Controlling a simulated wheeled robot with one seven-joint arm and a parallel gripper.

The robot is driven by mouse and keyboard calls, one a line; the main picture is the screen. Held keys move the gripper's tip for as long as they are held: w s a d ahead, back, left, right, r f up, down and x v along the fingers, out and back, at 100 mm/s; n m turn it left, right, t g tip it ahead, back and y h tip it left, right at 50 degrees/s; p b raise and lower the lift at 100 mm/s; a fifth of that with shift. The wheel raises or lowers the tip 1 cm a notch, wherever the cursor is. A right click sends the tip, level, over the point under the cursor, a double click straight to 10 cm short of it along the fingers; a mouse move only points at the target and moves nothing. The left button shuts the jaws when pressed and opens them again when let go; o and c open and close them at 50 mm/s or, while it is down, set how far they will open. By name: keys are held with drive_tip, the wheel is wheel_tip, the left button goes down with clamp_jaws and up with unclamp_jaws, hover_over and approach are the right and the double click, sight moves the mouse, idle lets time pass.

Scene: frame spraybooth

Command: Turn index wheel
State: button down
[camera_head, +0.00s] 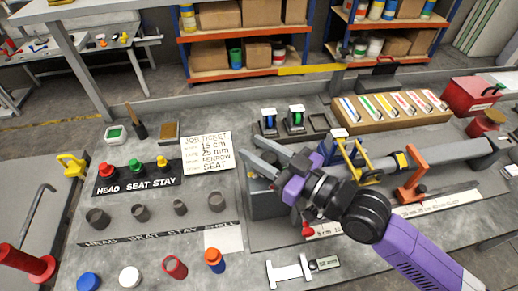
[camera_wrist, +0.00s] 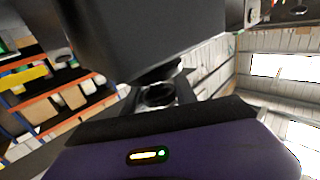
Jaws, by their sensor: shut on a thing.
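My gripper (camera_head: 256,152) is at the grey fixture block (camera_head: 265,205) on the bench, left of the long grey tube (camera_head: 430,158). Its two grey fingers point to the upper left, past the purple wrist housing. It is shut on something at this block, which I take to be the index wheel. The wheel itself is hidden and I cannot make out its rim or marks. In the wrist view a large dark block fills the top, with a dark round ring (camera_wrist: 158,95) below it.
A frame with a yellow handle (camera_head: 360,163) and an orange stand (camera_head: 413,178) are right of my gripper. A job ticket (camera_head: 206,151), coloured buttons marked HEAD SEAT STAY (camera_head: 135,168) and several cups lie left. A calliper (camera_head: 289,271) lies in front. A wooden marker rack (camera_head: 385,122) stands behind.

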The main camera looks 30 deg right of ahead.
sight(276, 162)
drive_tip(key=shift+a+f+n+y, duration=0.1)
drive_tip(key=shift+f+n+y, duration=0.05)
drive_tip(key=shift+n+y, duration=0.2)
idle(0.4)
drive_tip(key=c, duration=1)
unclamp_jaws()
drive_tip(key=b+v, duration=0.2)
drive_tip(key=v, duration=0.4)
drive_tip(key=shift+s+d+b, duration=0.2)
drive_tip(key=shift+s+b, duration=0.05)
drive_tip(key=shift+b, duration=0.1)
drive_tip(key=shift+s+d, duration=0.2)
drive_tip(key=shift+s, duration=0.35)
drive_tip(key=shift+c, duration=0.2)
